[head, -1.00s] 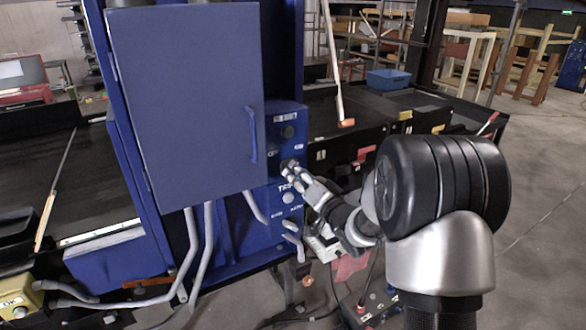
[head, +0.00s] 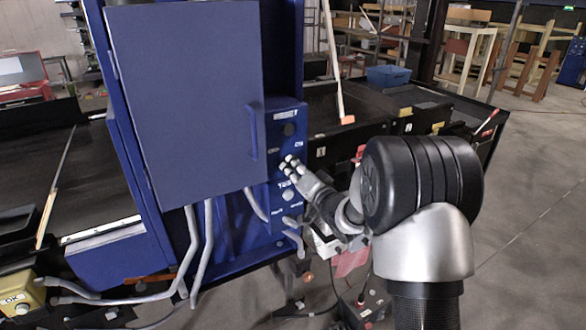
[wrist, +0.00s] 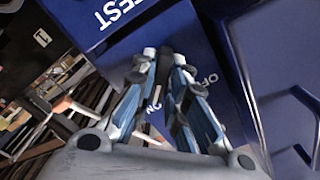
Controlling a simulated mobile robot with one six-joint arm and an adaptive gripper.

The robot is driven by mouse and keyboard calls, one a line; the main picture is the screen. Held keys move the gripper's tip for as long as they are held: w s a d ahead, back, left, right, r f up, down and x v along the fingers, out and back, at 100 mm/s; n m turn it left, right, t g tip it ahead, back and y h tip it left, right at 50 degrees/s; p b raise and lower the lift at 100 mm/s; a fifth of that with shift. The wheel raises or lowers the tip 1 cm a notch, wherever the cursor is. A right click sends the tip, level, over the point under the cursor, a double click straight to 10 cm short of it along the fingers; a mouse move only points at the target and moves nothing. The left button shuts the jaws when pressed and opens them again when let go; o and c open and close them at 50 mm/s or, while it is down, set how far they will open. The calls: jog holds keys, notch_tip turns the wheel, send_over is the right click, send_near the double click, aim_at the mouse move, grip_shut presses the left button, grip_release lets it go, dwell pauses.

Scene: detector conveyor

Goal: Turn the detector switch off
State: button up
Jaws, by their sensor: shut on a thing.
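The dark detector switch (wrist: 166,58) shows between my fingertips in the wrist view, on the blue control panel (head: 299,140). The panel carries printed "OFF" and "ON" labels near the switch and "TEST" beyond it. My gripper (wrist: 163,65) is shut on the switch, with one finger on each side. In the head view my gripper (head: 291,165) reaches the panel from the right, and its fingers hide the switch. The exact turn of the switch is hard to make out.
A blue cabinet door (head: 185,95) with a handle stands left of the panel. Grey conduits (head: 207,250) run below. A round button (head: 288,195) sits just under my fingers. The conveyor (head: 335,105) lies behind on the right; open floor lies at far right.

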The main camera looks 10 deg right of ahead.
grip_shut()
jog(key=shift+f+n+b, duration=0.1)
jog(key=shift+n+b, duration=0.2)
jog(key=shift+b, duration=0.3)
jog(key=n+b, duration=0.8)
jog(key=b, duration=0.2)
jog(key=shift+f+b, duration=0.1)
jog(key=shift+b, duration=0.3)
jog(key=n+b, duration=0.5)
jog(key=shift+n+b, duration=1.55)
jog(key=shift+n, duration=0.55)
jog(key=shift+r, duration=0.2)
